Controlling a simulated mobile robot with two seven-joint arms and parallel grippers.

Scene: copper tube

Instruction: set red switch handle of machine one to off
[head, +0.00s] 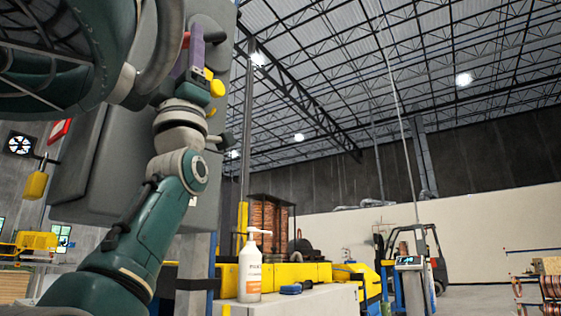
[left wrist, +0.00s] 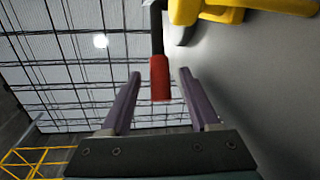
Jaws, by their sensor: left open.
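The red switch handle (left wrist: 159,78) is a red grip on a black rod in the left wrist view. It lies between the two purple fingers of my left gripper (left wrist: 160,76), which are open and spread to either side of it; the right finger looks closer to it. The rod runs to a yellow mount (left wrist: 225,10) on a grey panel. In the head view my left gripper (head: 192,48) is raised at the grey cabinet (head: 218,35), and a bit of the red handle (head: 186,40) shows beside its finger. The rest of the handle is hidden. My right gripper is not in view.
The grey panel (left wrist: 275,85) rises close to the right finger in the left wrist view. In the head view a pump bottle (head: 250,270) and a blue item (head: 290,289) stand on a pale bench (head: 320,300). A forklift (head: 425,250) is farther back.

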